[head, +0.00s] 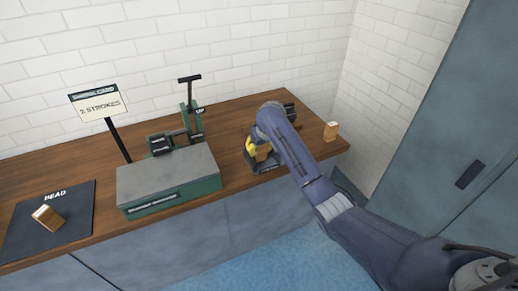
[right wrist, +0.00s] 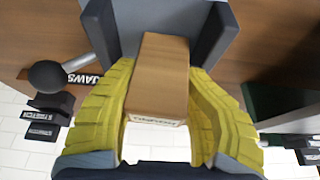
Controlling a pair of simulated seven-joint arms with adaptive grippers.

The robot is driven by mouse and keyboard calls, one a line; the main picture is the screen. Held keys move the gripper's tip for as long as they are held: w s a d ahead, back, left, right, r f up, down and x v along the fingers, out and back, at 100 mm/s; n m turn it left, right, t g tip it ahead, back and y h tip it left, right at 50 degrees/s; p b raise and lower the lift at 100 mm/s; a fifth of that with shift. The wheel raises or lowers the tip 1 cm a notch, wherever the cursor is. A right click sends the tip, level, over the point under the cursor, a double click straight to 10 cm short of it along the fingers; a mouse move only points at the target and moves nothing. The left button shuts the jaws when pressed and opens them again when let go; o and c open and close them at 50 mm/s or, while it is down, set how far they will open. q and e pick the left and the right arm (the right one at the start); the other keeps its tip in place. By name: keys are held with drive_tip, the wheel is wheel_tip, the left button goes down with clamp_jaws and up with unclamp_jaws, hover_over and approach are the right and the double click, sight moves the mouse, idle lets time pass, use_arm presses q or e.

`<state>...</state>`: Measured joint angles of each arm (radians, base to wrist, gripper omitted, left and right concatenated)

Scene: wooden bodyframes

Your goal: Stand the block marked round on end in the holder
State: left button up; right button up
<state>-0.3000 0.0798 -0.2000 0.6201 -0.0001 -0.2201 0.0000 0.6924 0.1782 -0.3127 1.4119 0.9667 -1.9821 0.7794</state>
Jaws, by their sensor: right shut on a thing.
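My right gripper (head: 252,147) has yellow ribbed fingers and is shut on a wooden block (head: 263,153). In the right wrist view the held block (right wrist: 160,75) lies between the fingers, with small green lettering on its near end that I cannot read. Its far end reaches between the grey walls of a dark holder (right wrist: 213,38). In the head view the holder (head: 268,167) stands near the counter's front edge, partly hidden by my arm. I cannot tell whether the block touches the holder's floor. My left gripper is not in view.
One more block (head: 48,217) lies on the dark mat marked HEAD (head: 75,232). A grey-topped green box (head: 168,178), a green press (head: 190,120) and a "2 STROKES" sign (head: 99,105) stand left of the holder.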

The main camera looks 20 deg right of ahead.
drive_tip(key=shift+s+f, duration=0.4)
drive_tip(key=shift+f, duration=0.45)
drive_tip(key=o, duration=1.3)
drive_tip(key=shift+c, duration=0.6)
drive_tip(key=shift+o, duration=1.1)
drive_tip(key=shift+w+r, duration=0.1)
drive_tip(key=shift+d+r, duration=0.1)
drive_tip(key=shift+r, duration=1.1)
drive_tip(key=o, duration=0.5)
drive_tip(key=shift+w+r, duration=0.1)
drive_tip(key=shift+r, duration=0.15)
drive_tip(key=shift+c, duration=0.2)
drive_tip(key=shift+r, duration=2.2)
